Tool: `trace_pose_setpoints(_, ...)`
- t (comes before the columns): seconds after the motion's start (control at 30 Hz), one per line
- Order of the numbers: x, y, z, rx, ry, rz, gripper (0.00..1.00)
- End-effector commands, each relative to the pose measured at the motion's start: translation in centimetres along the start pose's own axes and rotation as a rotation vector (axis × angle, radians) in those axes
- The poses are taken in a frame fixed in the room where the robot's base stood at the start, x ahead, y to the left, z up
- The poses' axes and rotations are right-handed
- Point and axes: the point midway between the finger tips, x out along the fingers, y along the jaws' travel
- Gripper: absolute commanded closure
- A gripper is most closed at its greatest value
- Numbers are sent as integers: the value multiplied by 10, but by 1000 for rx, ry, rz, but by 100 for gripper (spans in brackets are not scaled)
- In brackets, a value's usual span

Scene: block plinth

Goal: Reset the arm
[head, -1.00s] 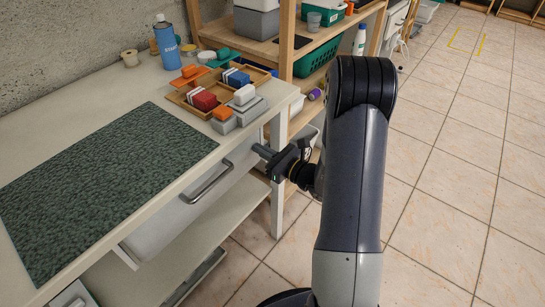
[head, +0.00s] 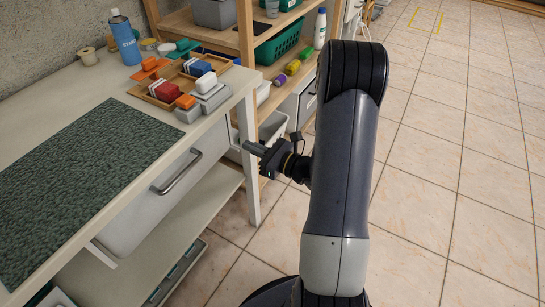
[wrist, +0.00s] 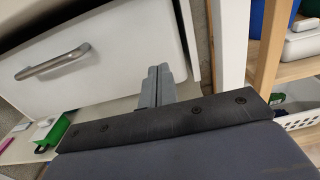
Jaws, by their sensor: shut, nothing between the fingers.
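My gripper (head: 252,147) is in front of the workbench's right front leg in the head view, at about the height of the drawer. Its two grey fingers are together and hold nothing. In the wrist view my gripper (wrist: 158,72) points toward the white drawer front (wrist: 60,40) and the bench leg. My arm stands folded, with its elbow high on the right side of the head view. I cannot tell from the pictures whether the fingertips touch anything.
The bench (head: 60,75) carries a green mat (head: 85,180), a wooden tray (head: 160,95) with coloured blocks, and a blue spray can (head: 125,38). A drawer handle (head: 177,172) sticks out near my gripper. A wooden shelf (head: 245,60) stands behind. The tiled floor (head: 450,150) on the right is clear.

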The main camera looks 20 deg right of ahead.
Motion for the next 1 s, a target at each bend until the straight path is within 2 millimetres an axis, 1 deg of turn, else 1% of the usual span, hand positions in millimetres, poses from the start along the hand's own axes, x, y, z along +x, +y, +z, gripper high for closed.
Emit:
trace_pose_setpoints(0.03,-12,-1,1,2,-1,-6,100)
trace_pose_setpoints(0.2,-39,-1,1,2,-1,-5,100)
trace_pose_setpoints(0.4,-57,0,0,2,1,-3,100)
trace_pose_setpoints(0.53,-61,0,0,2,0,-1,100)
trace_pose_setpoints(0.8,-61,0,0,2,0,0,100)
trace_pose_setpoints(1.0,-55,1,-1,1,1,2,100)
